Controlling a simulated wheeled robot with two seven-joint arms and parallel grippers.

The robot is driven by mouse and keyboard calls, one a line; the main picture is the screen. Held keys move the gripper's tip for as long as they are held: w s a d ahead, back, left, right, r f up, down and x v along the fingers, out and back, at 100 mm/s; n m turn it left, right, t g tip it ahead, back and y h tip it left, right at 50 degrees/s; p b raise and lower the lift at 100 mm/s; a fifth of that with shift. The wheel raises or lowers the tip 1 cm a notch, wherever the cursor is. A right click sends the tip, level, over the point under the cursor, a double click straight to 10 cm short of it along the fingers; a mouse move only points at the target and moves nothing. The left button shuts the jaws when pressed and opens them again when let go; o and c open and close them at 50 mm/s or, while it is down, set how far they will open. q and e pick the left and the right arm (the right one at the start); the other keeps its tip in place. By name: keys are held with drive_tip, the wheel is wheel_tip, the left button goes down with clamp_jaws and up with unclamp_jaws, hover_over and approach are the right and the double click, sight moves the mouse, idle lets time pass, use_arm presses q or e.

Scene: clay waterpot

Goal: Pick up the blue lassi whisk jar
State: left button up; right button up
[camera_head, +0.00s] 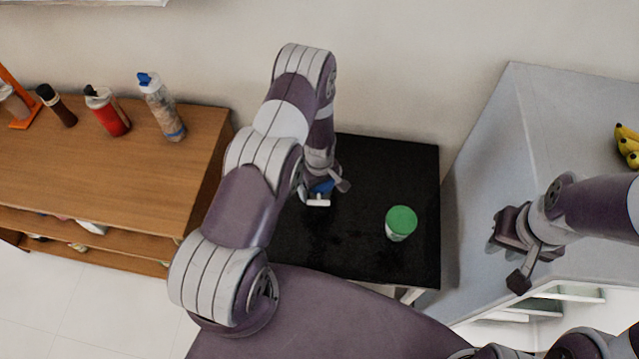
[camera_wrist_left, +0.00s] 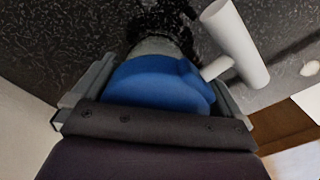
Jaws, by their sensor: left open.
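The blue lassi whisk jar (camera_head: 321,187) is on the black table, mostly hidden by my left arm. Its blue lid and a white crank-like part show. In the left wrist view the blue lid (camera_wrist_left: 160,85) lies between the two fingers, with the white part (camera_wrist_left: 238,45) sticking out to the upper right. My left gripper (camera_head: 326,184) is at the jar, its jaws open on either side of the lid; the left wrist view shows both fingers (camera_wrist_left: 158,95). My right gripper (camera_head: 508,262) is open and empty, above the grey counter at the right.
A green-lidded jar (camera_head: 401,222) stands on the black table (camera_head: 350,245), right of the left gripper. A wooden shelf unit (camera_head: 120,170) with several bottles is at the left. Bananas (camera_head: 628,145) lie on the grey counter (camera_head: 530,130). The table's front middle is clear.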

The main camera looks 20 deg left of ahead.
use_arm(q)
drive_tip(key=shift+d, duration=0.15)
drive_tip(key=shift+w, duration=0.1)
drive_tip(key=c, duration=1)
drive_tip(key=shift+r, duration=0.1)
